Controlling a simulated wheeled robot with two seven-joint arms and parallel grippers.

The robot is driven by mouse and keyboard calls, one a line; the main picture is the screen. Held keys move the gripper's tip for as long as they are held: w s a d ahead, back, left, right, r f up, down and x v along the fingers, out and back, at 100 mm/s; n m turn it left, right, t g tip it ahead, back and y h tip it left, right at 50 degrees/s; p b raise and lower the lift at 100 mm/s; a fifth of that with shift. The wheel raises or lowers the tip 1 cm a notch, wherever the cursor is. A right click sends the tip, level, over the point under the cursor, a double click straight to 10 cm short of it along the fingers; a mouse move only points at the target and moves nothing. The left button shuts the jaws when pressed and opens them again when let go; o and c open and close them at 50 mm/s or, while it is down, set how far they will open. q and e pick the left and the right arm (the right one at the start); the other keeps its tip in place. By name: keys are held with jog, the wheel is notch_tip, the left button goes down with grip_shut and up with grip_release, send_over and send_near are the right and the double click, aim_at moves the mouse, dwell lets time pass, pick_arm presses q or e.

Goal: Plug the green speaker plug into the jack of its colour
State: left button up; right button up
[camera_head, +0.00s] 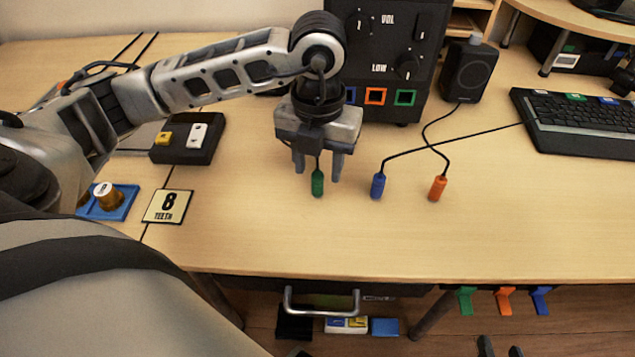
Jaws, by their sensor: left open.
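The green plug (318,184) is on the table in front of the black speaker box, close below my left gripper (318,168). My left gripper points down and is open, its two fingers on either side of the plug's cord. I cannot tell whether the fingers touch it. The green jack (405,97) is the rightmost in a row low on the box (391,50). The orange jack (375,96) is left of it, and the blue jack (350,95) is partly hidden by my wrist. Two dark tips at the bottom edge may be my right gripper (501,350).
A blue plug (378,186) and an orange plug (438,188) lie to the right with trailing cords. A small speaker (466,72) and a keyboard (575,120) stand at the right. A switch box (188,138) and an "8 teeth" card (167,206) are at the left. The front table is clear.

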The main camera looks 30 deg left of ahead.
aim_at(317, 174)
pick_arm(q)
jog(key=shift+f, duration=1.5)
grip_shut()
jog(key=shift+r, duration=0.15)
